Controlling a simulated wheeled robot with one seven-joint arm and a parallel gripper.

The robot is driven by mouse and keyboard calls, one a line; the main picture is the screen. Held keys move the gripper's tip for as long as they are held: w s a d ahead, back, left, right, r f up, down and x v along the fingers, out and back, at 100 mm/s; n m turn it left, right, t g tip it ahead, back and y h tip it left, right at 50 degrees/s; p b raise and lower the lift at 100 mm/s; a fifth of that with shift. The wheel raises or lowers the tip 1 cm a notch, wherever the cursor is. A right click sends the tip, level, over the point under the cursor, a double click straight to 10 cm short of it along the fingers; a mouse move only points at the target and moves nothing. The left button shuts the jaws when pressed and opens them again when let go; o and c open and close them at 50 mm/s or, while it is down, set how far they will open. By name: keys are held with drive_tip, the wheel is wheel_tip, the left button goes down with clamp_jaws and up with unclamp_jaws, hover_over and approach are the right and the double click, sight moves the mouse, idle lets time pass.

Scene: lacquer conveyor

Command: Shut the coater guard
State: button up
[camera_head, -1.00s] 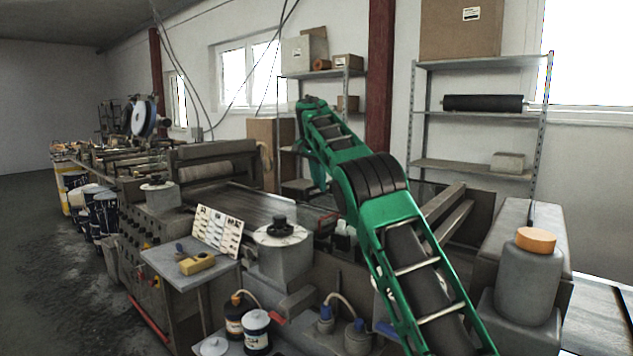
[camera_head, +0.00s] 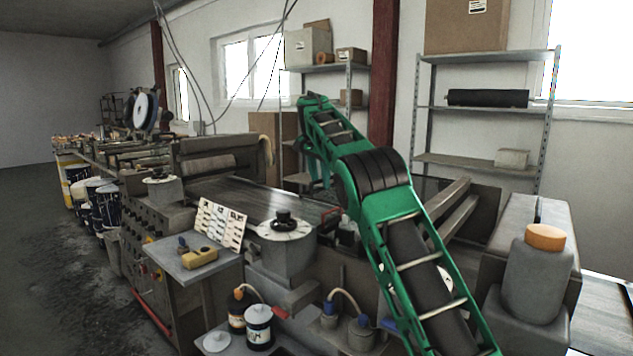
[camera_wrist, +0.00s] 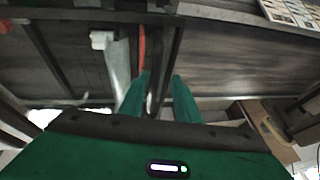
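My green gripper (camera_wrist: 161,78) shows in the wrist view with its two fingers spread and a gap between the tips. A dark bar (camera_wrist: 172,45) of a metal frame runs down the picture into that gap; I cannot tell whether the fingers touch it. An orange-red strip (camera_wrist: 142,45) lies just beyond the left finger. In the head view my arm reaches over the coating machine (camera_head: 270,200), and the fingertips are hard to make out. Tilted grey bars (camera_head: 455,210) stand right of my arm on the machine; I cannot tell for sure which part is the guard.
Small jars (camera_head: 258,325) stand in front. A shelf (camera_head: 475,160) is behind; clear floor lies at left.

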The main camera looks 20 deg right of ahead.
drive_tip(key=v, duration=0.4)
drive_tip(key=w+v, duration=0.1)
drive_tip(key=v, duration=0.1)
drive_tip(key=shift+s+r, duration=0.15)
drive_tip(key=shift+r, duration=0.2)
drive_tip(key=shift+s+a+r, duration=0.15)
drive_tip(key=shift+r, duration=0.3)
drive_tip(key=shift+s, duration=0.1)
